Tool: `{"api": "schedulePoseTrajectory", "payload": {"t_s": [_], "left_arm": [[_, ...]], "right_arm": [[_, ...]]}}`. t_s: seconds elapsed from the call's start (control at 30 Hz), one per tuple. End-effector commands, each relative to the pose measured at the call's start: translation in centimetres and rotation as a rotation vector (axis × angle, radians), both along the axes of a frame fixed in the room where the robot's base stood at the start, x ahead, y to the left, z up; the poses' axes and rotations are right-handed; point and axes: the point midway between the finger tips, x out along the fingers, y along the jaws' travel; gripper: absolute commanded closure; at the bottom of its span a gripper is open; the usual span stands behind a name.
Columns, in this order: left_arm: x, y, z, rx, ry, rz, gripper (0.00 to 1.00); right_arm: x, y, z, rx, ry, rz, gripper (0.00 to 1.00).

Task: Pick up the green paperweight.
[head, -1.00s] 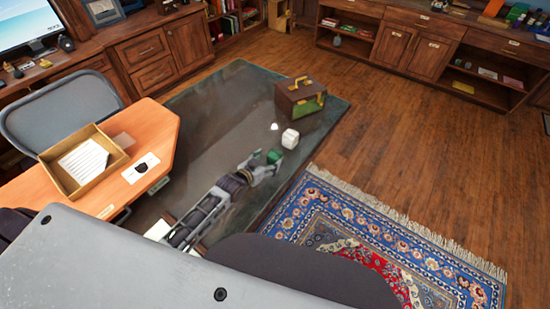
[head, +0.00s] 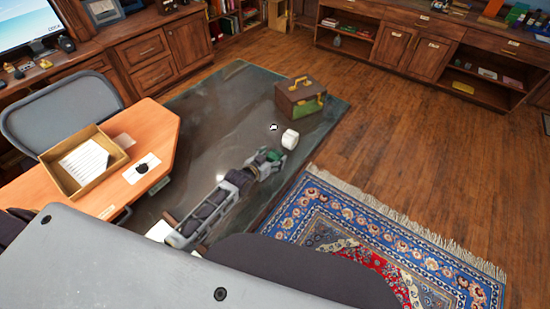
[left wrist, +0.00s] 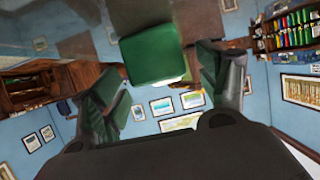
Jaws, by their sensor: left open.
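The green paperweight (head: 268,155) is a small green block on the dark glass-topped surface (head: 215,125). My left gripper (head: 270,162) is low over that surface at the paperweight, which it partly hides in the head view. In the left wrist view the paperweight (left wrist: 151,58) shows as a green block ahead of and between the two spread fingers (left wrist: 160,85). Gaps show on both sides of it, so the gripper is open and not closed on it. Whether the block touches a finger cannot be told. My right gripper is not in view.
A brown and green case (head: 300,97) stands farther back. An orange desk with a paper tray (head: 110,170) is at left. The surface left of my gripper is clear.

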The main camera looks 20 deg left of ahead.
Motion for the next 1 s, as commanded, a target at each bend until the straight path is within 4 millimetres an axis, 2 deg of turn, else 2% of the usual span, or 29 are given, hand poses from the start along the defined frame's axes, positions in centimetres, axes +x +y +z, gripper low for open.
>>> {"api": "schedulePoseTrajectory", "payload": {"t_s": [0.3,0.83,1.0], "left_arm": [[1.9,-0.5,-0.8,0.0,-0.001,0.0,0.25],[2.0,-0.6,-0.9,0.0,0.0,0.0,0.25],[2.0,-0.6,-0.9,0.0,0.0,0.0,0.46]], "right_arm": [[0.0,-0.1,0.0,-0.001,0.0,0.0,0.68],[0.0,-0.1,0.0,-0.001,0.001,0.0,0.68],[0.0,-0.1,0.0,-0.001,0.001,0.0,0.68]]}}
